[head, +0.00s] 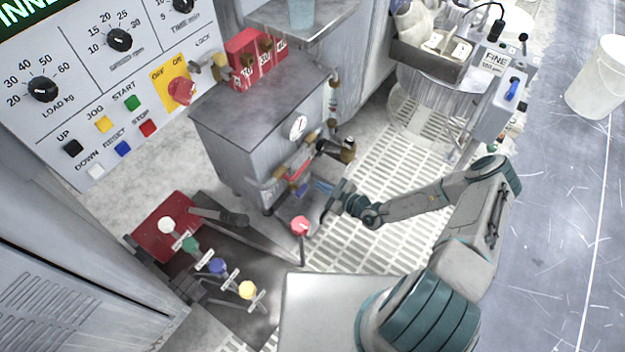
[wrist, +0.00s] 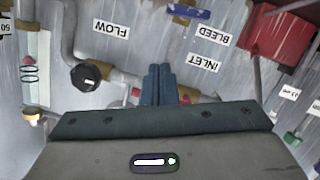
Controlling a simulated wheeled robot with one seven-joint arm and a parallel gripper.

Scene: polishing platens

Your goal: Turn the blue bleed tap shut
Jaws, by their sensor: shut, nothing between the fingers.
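The blue bleed tap shows in the wrist view as a blue bar handle (wrist: 190,12) at the top edge, beside the upside-down BLEED label (wrist: 213,30). In the head view a small dark blue piece (head: 304,188) low on the grey cabinet's front appears to be the same tap. My gripper (head: 322,187) is just right of it in the head view. In the wrist view my gripper's fingers (wrist: 158,72) are together and empty, pointing at the panel below the tap handle. A gap to the handle shows there; depth is hard to judge.
A dark FLOW knob (wrist: 88,77) and brass pipes lie left of the fingers in the wrist view. A red handle (head: 297,165) is above the tap. A red-topped post (head: 299,226) and coloured knobs on levers (head: 218,266) stand lower left. Grated floor (head: 390,190) is open rightward.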

